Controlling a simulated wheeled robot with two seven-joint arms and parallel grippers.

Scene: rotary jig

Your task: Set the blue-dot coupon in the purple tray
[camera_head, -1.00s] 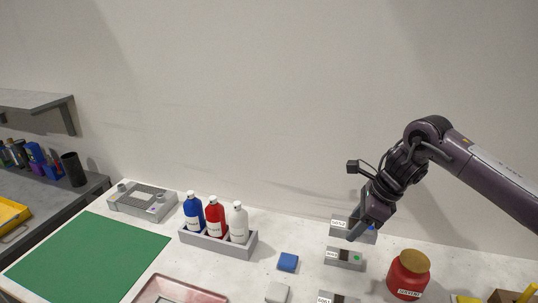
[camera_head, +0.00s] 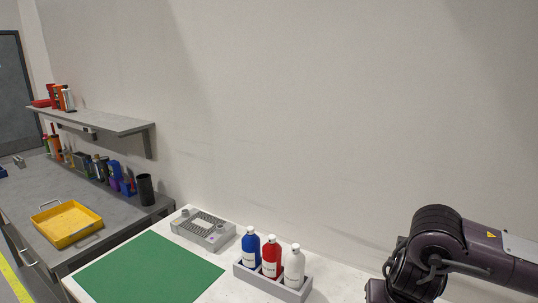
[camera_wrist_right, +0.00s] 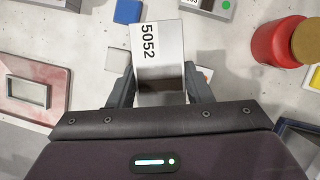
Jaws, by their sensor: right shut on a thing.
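In the right wrist view my right gripper (camera_wrist_right: 160,88) is shut on a grey metal coupon (camera_wrist_right: 158,58) labelled 5052. The coupon sits between the two dark fingers, above the pale bench. No blue dot shows on its visible face. In the head view only my right arm shows at the lower right, and its gripper is below the frame. My left gripper is not in view. I see no clearly purple tray; a pinkish-red tray (camera_wrist_right: 66,88) lies at the left of the right wrist view.
A green-dot coupon (camera_wrist_right: 216,7), a blue block (camera_wrist_right: 128,11) and a red jar (camera_wrist_right: 276,42) lie near the right gripper. A bottle rack (camera_head: 271,283) and green mat (camera_head: 150,270) are on the bench. A yellow tray (camera_head: 68,243) is on the side counter.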

